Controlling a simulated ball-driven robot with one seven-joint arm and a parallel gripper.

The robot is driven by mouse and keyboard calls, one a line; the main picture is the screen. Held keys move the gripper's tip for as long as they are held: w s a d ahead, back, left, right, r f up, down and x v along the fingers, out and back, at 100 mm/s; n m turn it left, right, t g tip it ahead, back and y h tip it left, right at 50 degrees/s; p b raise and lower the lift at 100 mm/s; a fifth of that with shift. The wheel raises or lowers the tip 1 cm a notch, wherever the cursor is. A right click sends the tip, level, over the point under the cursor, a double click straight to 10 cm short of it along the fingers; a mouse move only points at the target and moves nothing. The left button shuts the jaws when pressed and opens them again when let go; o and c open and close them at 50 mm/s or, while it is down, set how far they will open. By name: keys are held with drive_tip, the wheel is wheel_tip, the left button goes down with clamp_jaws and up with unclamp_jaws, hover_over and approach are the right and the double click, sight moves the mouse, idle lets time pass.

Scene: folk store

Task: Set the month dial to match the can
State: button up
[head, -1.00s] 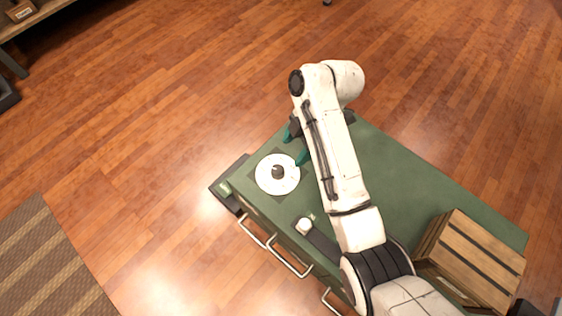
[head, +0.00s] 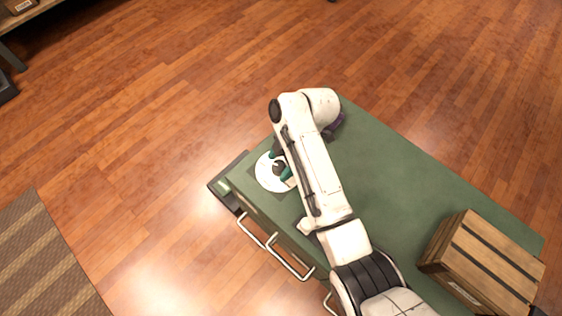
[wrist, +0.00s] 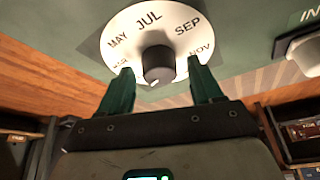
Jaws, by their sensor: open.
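The month dial (head: 264,182) is a white disc on the green counter; the wrist view shows it (wrist: 115,27) with MAY, JUL, SEP and NOV readable. Its dark round knob (wrist: 158,62) stands at the centre, with a small pale mark on its lower edge. My gripper (wrist: 160,70) is open, its green fingers on either side of the knob; I cannot tell whether they touch it. In the head view my gripper (head: 280,166) is over the dial, partly hiding it. I cannot make out a can for certain.
A whitish object (wrist: 305,52) lies beside a sign starting "IN" (wrist: 309,14), right of the dial in the wrist view. A slatted wooden crate (head: 490,250) stands on the counter's right end. The green counter (head: 400,185) between is clear. Drawer handles (head: 290,258) line its front.

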drive_tip(key=shift+c, duration=0.4)
drive_tip(key=c, duration=1)
drive_tip(key=shift+o, duration=0.2)
drive_tip(key=shift+r+p, duration=0.1)
drive_tip(key=shift+p, duration=0.35)
